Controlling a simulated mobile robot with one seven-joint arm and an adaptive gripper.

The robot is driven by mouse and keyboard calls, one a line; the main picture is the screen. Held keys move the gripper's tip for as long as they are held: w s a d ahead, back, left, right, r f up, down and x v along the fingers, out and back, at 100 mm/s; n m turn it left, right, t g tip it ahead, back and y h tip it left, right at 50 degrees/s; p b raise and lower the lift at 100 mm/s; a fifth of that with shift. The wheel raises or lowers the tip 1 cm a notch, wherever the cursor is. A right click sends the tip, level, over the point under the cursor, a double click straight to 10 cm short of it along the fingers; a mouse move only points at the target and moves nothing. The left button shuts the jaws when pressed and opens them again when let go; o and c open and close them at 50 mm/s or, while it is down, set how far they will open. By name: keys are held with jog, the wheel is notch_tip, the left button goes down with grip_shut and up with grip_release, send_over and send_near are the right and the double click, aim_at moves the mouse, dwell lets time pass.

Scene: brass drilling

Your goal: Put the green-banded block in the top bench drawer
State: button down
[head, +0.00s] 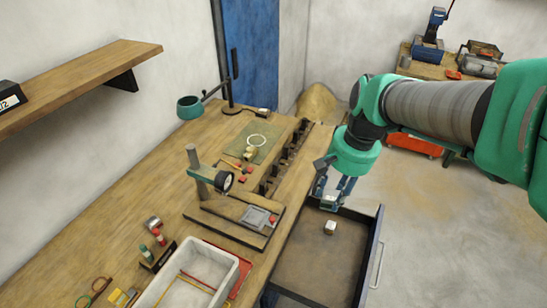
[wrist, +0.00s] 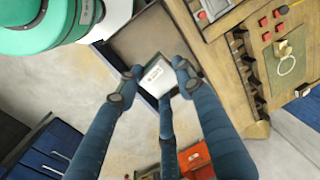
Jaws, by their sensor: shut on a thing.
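A small pale block (wrist: 154,74) with faint dark marks on its white face is between my fingertips in the wrist view. In the head view, a small pale block (head: 330,228) shows just below my gripper (head: 329,203), over the drawer; contact is hard to tell there. My gripper also shows in the wrist view (wrist: 155,84), shut on the block. The top bench drawer (head: 318,262) is pulled out, its brown floor bare around the block. In the wrist view, the drawer (wrist: 140,38) lies behind the block.
The wooden bench (head: 150,203) stands left of the drawer. A red toolbox (head: 414,145) lies on the floor beyond. Floor to the drawer's right is clear.

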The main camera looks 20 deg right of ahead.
jog(key=s+d+f+m+b, duration=0.2)
jog(key=s+d+f, duration=0.15)
jog(key=s, duration=0.45)
notch_tip(320, 180, down, 39)
jog(key=shift+w+a+r, duration=0.2)
jog(key=shift+w+a, duration=0.1)
jog(key=shift+a, duration=0.15)
send_near(320, 252)
jog(key=shift+s+a+f, duration=0.2)
jog(key=shift+a+f, duration=0.05)
jog(key=shift+a, duration=0.1)
dwell(0.6)
dwell(0.3)
jog(key=shift+w+d, duration=0.15)
jog(key=shift+w, duration=0.1)
jog(key=shift+w+f, duration=0.15)
jog(key=shift+f, duration=0.15)
jog(key=shift+f+b, duration=0.8)
jog(key=shift+f, duration=0.7)
jog(key=shift+f, duration=0.15)
